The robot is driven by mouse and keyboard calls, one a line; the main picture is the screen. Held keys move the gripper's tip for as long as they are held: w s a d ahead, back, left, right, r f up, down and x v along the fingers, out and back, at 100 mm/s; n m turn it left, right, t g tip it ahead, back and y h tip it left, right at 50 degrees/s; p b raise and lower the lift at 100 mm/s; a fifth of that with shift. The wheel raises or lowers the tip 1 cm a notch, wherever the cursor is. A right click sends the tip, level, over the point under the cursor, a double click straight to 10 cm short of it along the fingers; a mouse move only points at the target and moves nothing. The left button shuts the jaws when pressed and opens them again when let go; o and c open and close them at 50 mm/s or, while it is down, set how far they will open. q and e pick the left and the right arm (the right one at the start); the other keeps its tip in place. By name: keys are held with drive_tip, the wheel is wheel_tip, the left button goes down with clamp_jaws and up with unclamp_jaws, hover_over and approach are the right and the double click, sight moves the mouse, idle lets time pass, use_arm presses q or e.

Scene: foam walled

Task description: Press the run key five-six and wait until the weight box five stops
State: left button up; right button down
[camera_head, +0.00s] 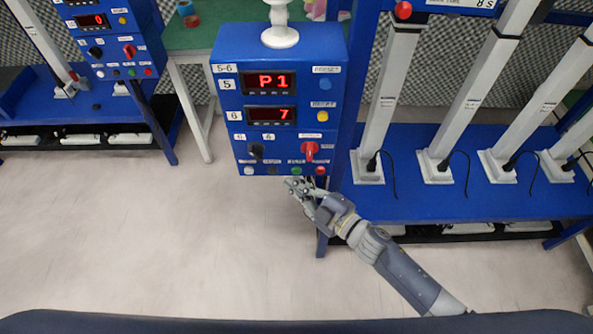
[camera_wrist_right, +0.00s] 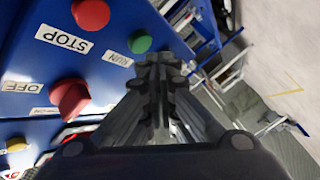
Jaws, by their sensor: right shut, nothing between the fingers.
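The blue control box 5-6 (camera_head: 236,118) stands upright, its upper red display (camera_head: 270,82), beside label 5, reading P1 and its lower display (camera_head: 269,115), beside label 6, reading 7. The green run key (camera_head: 296,171) is on its bottom row; in the right wrist view the green key (camera_wrist_right: 140,41) sits beside a RUN label. My right gripper (camera_head: 290,184) is shut and empty, its tips just below the green key. In the right wrist view the fingertips (camera_wrist_right: 158,66) lie close to the key; I cannot tell whether they touch. I cannot make out which thing is weight box five. My left gripper is not in view.
The red stop key (camera_wrist_right: 90,13) and a red knob (camera_wrist_right: 70,96) are near the green key. A blue rack (camera_head: 470,200) with grey slanted columns stands at the right. Another blue control box (camera_head: 110,52) is at the left. The floor (camera_head: 130,240) in front is clear.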

drive_tip(key=shift+w, duration=0.15)
drive_tip(key=shift+w, duration=0.3)
